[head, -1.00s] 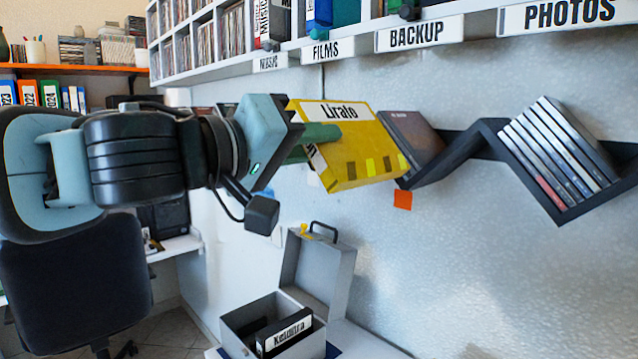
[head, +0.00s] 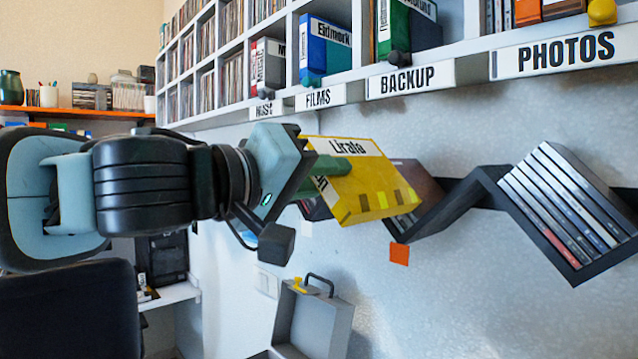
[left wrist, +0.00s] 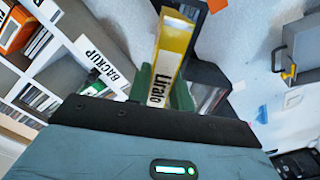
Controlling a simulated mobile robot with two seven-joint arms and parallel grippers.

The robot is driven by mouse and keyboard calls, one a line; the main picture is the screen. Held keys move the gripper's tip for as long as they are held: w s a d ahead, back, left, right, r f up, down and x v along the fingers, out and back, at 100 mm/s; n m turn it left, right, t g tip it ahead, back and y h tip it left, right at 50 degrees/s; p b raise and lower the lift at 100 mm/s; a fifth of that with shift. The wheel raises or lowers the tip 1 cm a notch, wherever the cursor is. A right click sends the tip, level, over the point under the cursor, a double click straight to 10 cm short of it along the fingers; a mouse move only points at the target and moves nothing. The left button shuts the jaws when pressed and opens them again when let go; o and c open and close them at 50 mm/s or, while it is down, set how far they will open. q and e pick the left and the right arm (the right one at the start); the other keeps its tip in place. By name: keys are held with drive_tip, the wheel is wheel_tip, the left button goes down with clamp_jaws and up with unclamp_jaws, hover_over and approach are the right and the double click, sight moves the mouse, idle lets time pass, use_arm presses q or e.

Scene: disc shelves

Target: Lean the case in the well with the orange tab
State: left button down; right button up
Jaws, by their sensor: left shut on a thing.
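My left gripper (head: 338,168) is shut on a yellow case labelled "Lirato" (head: 372,192). It holds the case tilted in front of the black zigzag shelf on the wall. In the left wrist view, the case (left wrist: 173,45) stands between green fingers. The orange tab (head: 399,253) is on the wall just below a V-shaped well (head: 440,212). A dark brown case (head: 418,180) leans in that well, partly hidden by the yellow case. The yellow case overlaps the well's left side; whether they touch cannot be told. My right gripper is not in view.
The well to the right (head: 573,262) holds several leaning cases (head: 570,205). Above are cubbies with a labelled ledge (head: 430,80) and knobs. An open grey box (head: 315,320) stands below.

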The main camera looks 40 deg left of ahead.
sight(375, 179)
use_arm(q)
drive_tip(key=shift+w+d+f+b, duration=0.15)
drive_tip(key=shift+w+b, duration=0.15)
drive_tip(key=shift+w, duration=0.35)
drive_tip(key=shift+w+a+f+b, duration=0.1)
drive_tip(key=shift+w+b, duration=0.2)
drive_tip(key=shift+w, duration=0.3)
drive_tip(key=shift+w+d+b, duration=0.2)
drive_tip(key=shift+w+b, duration=0.7)
drive_tip(key=shift+w, duration=0.85)
drive_tip(key=shift+w+d+f+b, duration=0.15)
drive_tip(key=shift+w+b, duration=0.7)
drive_tip(key=shift+w, duration=1)
drive_tip(key=c, duration=1.2)
unclamp_jaws()
drive_tip(key=shift+o, duration=0.2)
